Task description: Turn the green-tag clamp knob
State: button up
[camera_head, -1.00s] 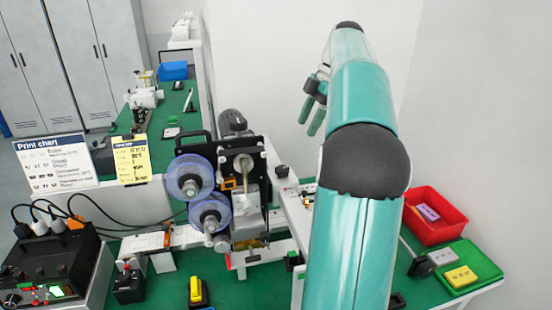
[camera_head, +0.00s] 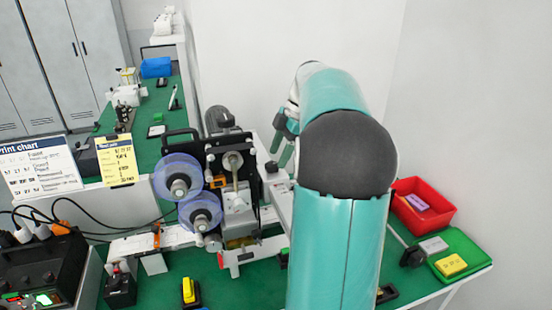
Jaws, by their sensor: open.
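The coder machine (camera_head: 235,195) stands on the green table, with two purple-blue reels (camera_head: 178,178) on its left side. I cannot make out a green tag on it for certain. A small dark knob-like part (camera_head: 283,258) sits low at the machine's right, beside my arm; its tag colour cannot be told. My gripper (camera_head: 281,148) is open and empty, with teal fingers pointing down. It appears behind and to the right of the machine's upper part, apart from it. My arm hides the area right of the machine.
An orange tag (camera_head: 218,182) shows on the machine's front. A red bin (camera_head: 423,207) and a green tray (camera_head: 460,255) lie at the right. A black control box (camera_head: 40,270) with cables stands at the left. A yellow-topped block (camera_head: 189,291) is in front. White walls stand behind.

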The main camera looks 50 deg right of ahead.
aim_at(272, 167)
jog(key=shift+x, duration=1.2)
jog(key=shift+c, duration=0.3)
jog(key=c, duration=0.9)
